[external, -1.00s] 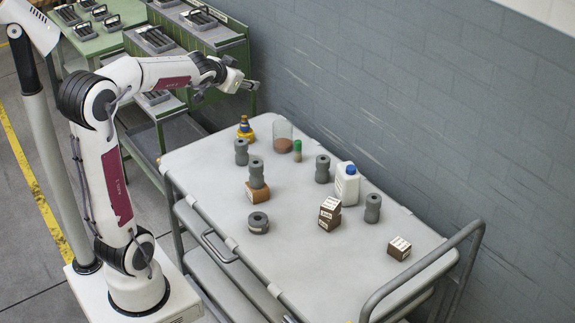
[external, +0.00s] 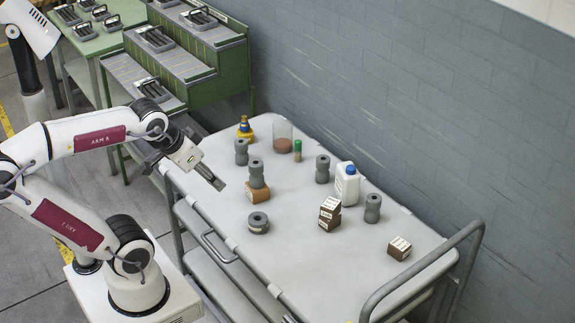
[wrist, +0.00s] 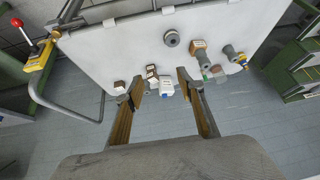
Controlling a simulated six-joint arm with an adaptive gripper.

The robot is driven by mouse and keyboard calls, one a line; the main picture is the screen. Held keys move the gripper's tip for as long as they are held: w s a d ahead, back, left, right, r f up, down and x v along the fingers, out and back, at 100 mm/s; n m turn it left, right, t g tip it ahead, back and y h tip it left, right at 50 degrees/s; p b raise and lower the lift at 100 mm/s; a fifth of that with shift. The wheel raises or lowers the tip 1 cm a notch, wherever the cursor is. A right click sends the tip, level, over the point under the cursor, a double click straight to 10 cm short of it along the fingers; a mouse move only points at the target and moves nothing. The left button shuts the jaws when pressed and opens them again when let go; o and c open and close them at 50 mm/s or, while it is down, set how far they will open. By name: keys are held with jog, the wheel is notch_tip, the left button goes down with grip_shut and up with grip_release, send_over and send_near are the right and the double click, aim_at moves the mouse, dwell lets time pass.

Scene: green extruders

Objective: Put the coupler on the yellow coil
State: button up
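My gripper (external: 211,179) is above the trolley's left edge, left of the nearer grey parts. In the wrist view my gripper (wrist: 160,85) has its two fingers wide apart with nothing between them. Several grey spool-shaped parts stand about; which is the coupler I cannot tell. One grey spool (external: 257,175) stands upright on a brown box (external: 257,193). A short, wide grey ring (external: 258,223) lies near the front edge.
The trolley top (external: 300,270) is clear at the front. A glass jar (external: 283,137), a green-capped vial (external: 298,150), a white bottle (external: 347,185), stacked boxes (external: 330,213) and a single box (external: 399,248) stand on it. A metal handle rail (external: 425,262) rises at right.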

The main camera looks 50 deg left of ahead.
jog(key=shift+m+g+h, duration=0.3)
jog(key=shift+h, duration=0.1)
jog(key=s, duration=0.1)
jog(key=s+d+f, duration=0.1)
jog(key=s+d, duration=0.1)
jog(key=shift+s+d+f, duration=0.15)
jog(key=shift+f, duration=0.1)
dwell(0.8)
